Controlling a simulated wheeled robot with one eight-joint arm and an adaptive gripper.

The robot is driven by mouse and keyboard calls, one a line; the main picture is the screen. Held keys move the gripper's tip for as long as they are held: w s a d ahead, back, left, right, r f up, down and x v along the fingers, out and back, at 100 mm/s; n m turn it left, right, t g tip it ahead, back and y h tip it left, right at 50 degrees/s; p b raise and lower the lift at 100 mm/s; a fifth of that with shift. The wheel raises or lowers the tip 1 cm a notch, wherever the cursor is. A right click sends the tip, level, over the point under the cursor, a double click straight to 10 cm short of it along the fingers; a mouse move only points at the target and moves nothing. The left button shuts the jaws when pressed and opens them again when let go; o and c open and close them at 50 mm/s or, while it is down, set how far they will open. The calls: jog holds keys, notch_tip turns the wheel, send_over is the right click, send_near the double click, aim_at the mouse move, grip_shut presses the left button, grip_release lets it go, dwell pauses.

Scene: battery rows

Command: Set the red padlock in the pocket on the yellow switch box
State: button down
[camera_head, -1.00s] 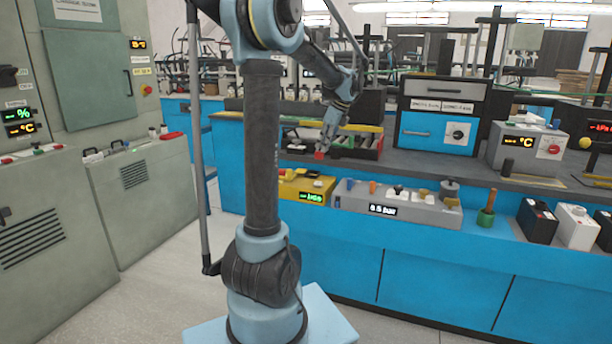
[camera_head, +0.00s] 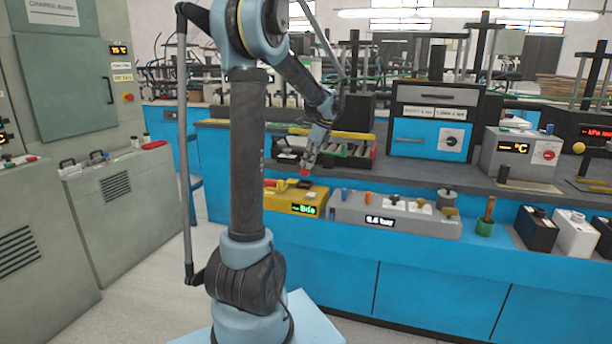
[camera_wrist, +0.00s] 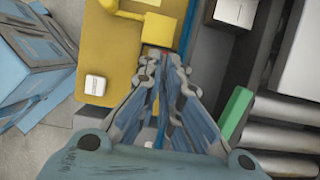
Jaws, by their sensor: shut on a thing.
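The yellow switch box (camera_head: 283,197) stands on the blue counter's lower ledge, with a lit display on its front. My gripper (camera_head: 306,166) points down over the rear of the box. It is shut on the small red padlock (camera_head: 304,172), which shows as a red spot at the fingertips. In the wrist view, the fingers (camera_wrist: 163,62) meet over the yellow box (camera_wrist: 120,62), near its right edge. The fingers mostly hide the padlock there. I cannot make out the pocket, or whether the padlock touches the box.
A grey box (camera_head: 393,219) with a pressure display stands right of the yellow box. Behind is a black tray (camera_head: 372,150) with a green part and rollers. A green cup (camera_head: 484,229) and several battery-like blocks stand further right.

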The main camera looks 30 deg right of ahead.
aim_at(308, 171)
jog(key=shift+f, duration=2.25)
jog(key=c, duration=1.8)
grip_release()
jog(key=shift+f, duration=0.1)
